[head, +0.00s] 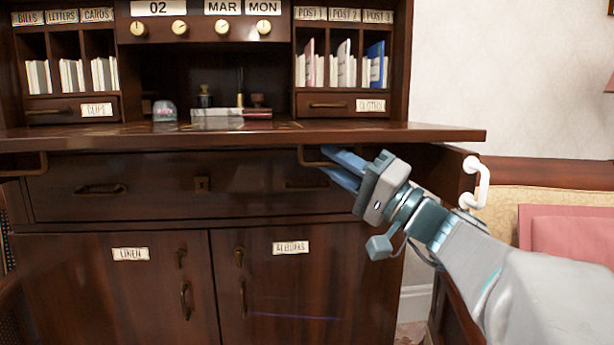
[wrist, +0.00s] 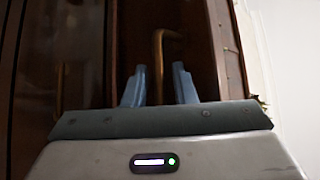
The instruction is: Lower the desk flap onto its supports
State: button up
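The dark wooden desk flap (head: 240,136) lies level across the front of the desk in the head view. Beneath it, brass pulls show at the left (head: 22,166) and right (head: 304,156), close under its underside. I cannot tell whether the flap touches the supports. My gripper (head: 338,168) is under the right part of the flap, at the right brass pull. In the wrist view its two blue fingers (wrist: 158,88) are apart, with the curved brass pull (wrist: 160,58) upright between them and clear space either side. The support bodies are mostly hidden.
The desk's upper part has pigeonholes (head: 66,42), labelled drawers and small items (head: 218,118) inside. A wide drawer (head: 150,185) and two cupboard doors lie below. A white handle (head: 476,183) juts out at the right, beside my arm. A pink cushion (head: 570,238) lies farther right.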

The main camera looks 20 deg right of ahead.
jog(key=p+v, duration=0.2)
jog(key=v, duration=1.1)
jog(key=shift+s+d+f, duration=0.15)
jog(key=shift+s+d, duration=0.05)
jog(key=shift+a, duration=0.1)
dwell(0.6)
jog(key=a+r+g+h+p, duration=0.2)
jog(key=a+g+h+p, duration=0.2)
jog(key=a+g+p, duration=1.2)
jog(key=s+r+n+h+p, duration=0.4)
jog(key=r+h+p, duration=0.4)
jog(key=p, duration=1.5)
jog(key=shift+s+t+h, duration=0.25)
jog(key=shift+t+h, duration=0.05)
jog(key=shift+h, duration=0.4)
jog(key=shift+o, duration=0.5)
jog(key=shift+w+d+r+n+h+p, duration=0.15)
jog(key=shift+r+n+h+p, duration=0.2)
jog(key=shift+r+p, duration=0.3)
jog(key=shift+f, duration=0.1)
